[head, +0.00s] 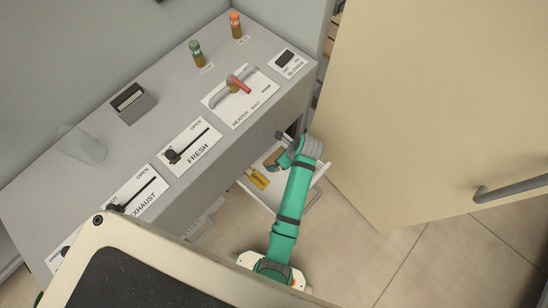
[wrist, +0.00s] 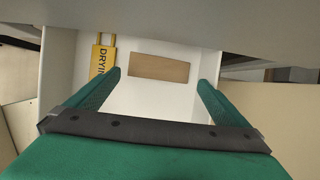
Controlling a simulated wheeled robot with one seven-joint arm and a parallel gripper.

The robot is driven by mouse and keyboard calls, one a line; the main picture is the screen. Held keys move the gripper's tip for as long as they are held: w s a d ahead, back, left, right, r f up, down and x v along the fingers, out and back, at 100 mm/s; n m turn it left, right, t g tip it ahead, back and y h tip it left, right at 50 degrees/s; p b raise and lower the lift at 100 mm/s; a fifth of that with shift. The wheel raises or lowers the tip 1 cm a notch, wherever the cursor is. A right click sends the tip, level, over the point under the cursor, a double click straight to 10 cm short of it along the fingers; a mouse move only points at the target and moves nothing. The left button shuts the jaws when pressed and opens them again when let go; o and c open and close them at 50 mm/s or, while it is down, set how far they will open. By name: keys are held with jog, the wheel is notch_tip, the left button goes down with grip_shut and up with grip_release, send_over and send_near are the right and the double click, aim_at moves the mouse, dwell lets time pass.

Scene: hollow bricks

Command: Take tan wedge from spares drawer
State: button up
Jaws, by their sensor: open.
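The tan wedge (wrist: 158,67) lies in the open white spares drawer (wrist: 150,103). From above it looks like a flat brown rectangle, lying crosswise. My gripper (wrist: 160,80) is open and empty. In the wrist view its two green fingers stand left and right of the wedge, with a gap on each side. I cannot tell how far above the wedge they are. In the head view the drawer (head: 312,196) is pulled out below the grey console, and my arm and gripper hide part of its inside. A bit of the wedge (head: 271,158) shows beside my gripper.
A yellow tag with dark lettering (wrist: 102,62) lies in the drawer, left of the wedge and close to the left finger. The grey console (head: 130,150) overhangs the drawer's back. A large beige door (head: 430,100) with a grey handle stands to the right.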

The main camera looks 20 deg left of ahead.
aim_at(276, 157)
jog(key=shift+x, duration=2.95)
jog(key=shift+d, duration=0.1)
jog(key=shift+c, duration=0.3)
jog(key=c, duration=0.7)
